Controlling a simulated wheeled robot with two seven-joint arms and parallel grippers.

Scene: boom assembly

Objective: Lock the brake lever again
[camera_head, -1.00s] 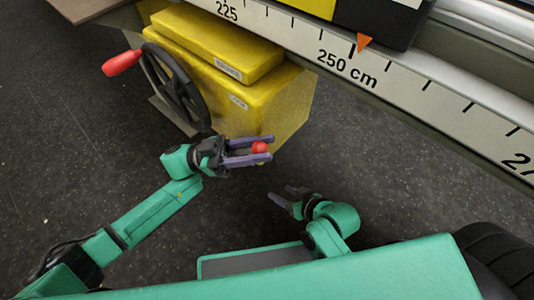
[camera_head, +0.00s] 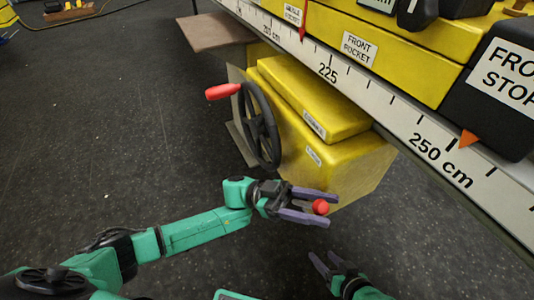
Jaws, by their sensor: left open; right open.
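A red ball knob (camera_head: 320,207) shows at the front lower edge of the yellow gearbox housing (camera_head: 340,165). It looks like the end of the brake lever; the lever's shaft is not visible. My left gripper (camera_head: 331,209) is open, its two purple fingers above and below the knob in the picture. I cannot tell whether either finger touches it. My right gripper (camera_head: 323,256) is open and empty, lower in the picture and apart from the knob.
A black handwheel (camera_head: 262,130) with a red handle (camera_head: 222,91) stands left of the housing. A boom with a white scale (camera_head: 400,125) crosses the upper right, carrying yellow and black blocks. The dark floor (camera_head: 90,150) at left is mostly clear.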

